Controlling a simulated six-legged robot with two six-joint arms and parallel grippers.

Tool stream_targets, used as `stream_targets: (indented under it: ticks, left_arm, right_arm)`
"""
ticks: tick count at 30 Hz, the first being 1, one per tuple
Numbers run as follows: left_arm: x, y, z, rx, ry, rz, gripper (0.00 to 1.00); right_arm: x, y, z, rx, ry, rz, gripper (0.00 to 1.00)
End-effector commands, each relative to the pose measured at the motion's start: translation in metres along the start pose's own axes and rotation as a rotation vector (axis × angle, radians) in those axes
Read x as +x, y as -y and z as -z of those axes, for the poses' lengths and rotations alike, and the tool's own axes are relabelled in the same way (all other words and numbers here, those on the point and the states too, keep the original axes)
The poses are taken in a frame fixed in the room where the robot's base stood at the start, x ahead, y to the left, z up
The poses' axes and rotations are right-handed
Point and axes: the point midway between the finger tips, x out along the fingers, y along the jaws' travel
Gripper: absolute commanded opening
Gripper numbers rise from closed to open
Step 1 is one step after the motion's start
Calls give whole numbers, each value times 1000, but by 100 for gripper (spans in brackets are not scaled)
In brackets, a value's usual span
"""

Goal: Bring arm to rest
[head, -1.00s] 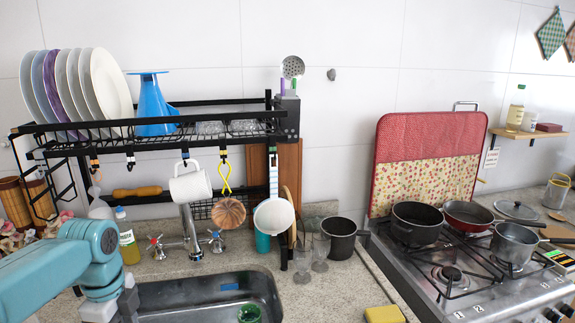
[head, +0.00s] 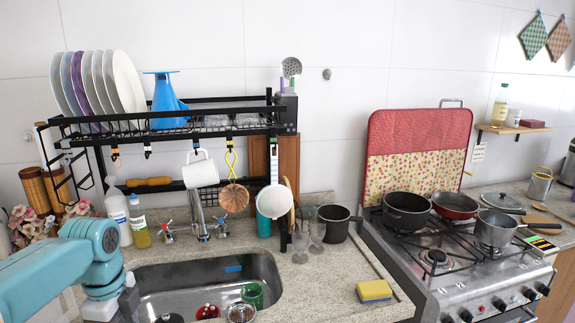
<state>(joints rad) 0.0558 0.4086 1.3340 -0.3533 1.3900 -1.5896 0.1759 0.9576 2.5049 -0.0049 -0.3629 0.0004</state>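My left arm comes in from the left, and its teal wrist is bent downward. The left gripper (head: 112,306) is at the bottom left, over the left edge of the sink (head: 165,279). Its fingers are mostly hidden by the wrist and the lower picture edge, so I cannot tell whether it is open or shut. I see nothing held in it. My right arm and gripper are not in view.
A black dish rack (head: 200,133) with plates (head: 127,82) and a blue funnel-shaped item (head: 168,102) stands over the sink. Bottles (head: 139,229) stand close behind my wrist. A sponge (head: 374,291) lies on open counter. A stove (head: 437,258) with pans is at right.

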Motion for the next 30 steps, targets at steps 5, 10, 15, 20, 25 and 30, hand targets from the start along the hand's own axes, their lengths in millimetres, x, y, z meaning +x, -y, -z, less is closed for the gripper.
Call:
stream_targets:
  ticks: [5,10,15,20,25,30]
  left_arm:
    - [30,7,12,-57,-23,-2,47]
    - [75,13,31,-164,-65,-1,47]
    - [131,11,58,-313,-123,-10,47]
    - [202,-10,94,-540,-197,-48,47]
    - [298,-79,151,-1000,-287,-149,47]
    - [347,-162,184,-1480,-304,-239,47]
  right_arm:
    - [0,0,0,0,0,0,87]
    - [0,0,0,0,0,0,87]
    - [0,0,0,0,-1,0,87]
    - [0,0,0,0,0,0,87]
    - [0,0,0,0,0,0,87]
    - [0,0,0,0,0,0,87]
